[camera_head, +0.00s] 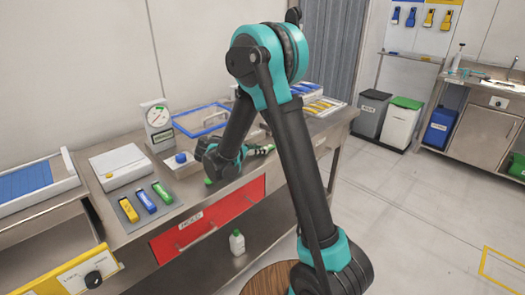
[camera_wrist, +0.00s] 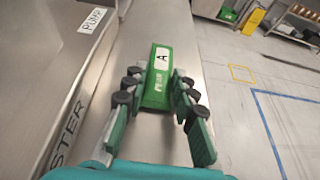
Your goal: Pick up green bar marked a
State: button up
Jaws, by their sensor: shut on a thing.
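A green bar with a white label marked A (camera_wrist: 155,92) is in the middle of the wrist view, between the two fingers of my gripper (camera_wrist: 158,85). The fingers are shut on its sides, and its labelled far end sticks out beyond them. Steel shows behind the bar; I cannot tell whether the bar touches it. In the head view my gripper (camera_head: 212,168) is low over the workbench, behind my forearm. Small green patches show near it there, but I cannot make out the held bar.
A dial gauge (camera_head: 158,123) and a blue-framed tray (camera_head: 203,119) stand behind. Open floor (camera_head: 410,220) lies right.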

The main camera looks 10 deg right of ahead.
notch_tip(320, 180, up, 20)
dwell(0.6)
jog(key=shift+s+a, duration=0.1)
